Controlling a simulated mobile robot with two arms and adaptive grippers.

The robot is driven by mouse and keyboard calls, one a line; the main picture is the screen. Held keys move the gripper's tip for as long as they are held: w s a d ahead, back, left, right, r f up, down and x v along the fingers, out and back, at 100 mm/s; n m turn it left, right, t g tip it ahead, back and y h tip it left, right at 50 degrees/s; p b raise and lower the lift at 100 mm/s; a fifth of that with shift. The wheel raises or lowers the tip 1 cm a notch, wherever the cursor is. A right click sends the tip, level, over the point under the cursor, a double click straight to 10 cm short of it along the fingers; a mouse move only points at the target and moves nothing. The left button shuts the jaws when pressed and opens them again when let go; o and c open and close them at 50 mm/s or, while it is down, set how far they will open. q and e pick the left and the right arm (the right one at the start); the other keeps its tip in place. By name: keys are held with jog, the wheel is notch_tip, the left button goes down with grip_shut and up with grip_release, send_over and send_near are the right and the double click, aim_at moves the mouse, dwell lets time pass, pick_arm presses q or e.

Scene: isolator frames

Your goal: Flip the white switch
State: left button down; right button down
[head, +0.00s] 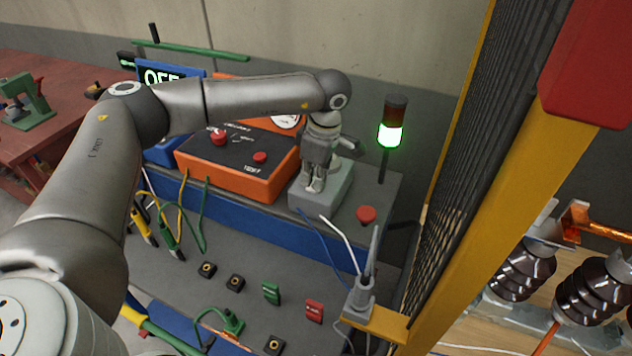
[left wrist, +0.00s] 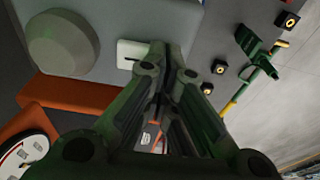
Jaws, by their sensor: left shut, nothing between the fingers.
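A small white plate (left wrist: 132,52) with a dark mark, apparently the white switch, shows in the left wrist view. My left gripper (left wrist: 160,48) is shut and empty, its fingertips at the plate's right edge; I cannot tell if they touch it. In the head view my left gripper (head: 314,186) points down over a light grey box (head: 334,199) on the bench. The white switch cannot be made out there; the gripper may hide it. My right gripper is not in view.
An orange control box (head: 235,182) with red buttons stands left of the gripper. A signal lamp (head: 390,135) glows green behind it to the right. A red button (head: 366,214) sits on the bench nearby. A yellow-framed mesh guard (head: 480,200) stands at the right.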

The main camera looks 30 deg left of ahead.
pick_arm(q)
jog(key=shift+r+p, duration=1.95)
jog(key=shift+r, duration=1.55)
jog(key=shift+f, duration=0.1)
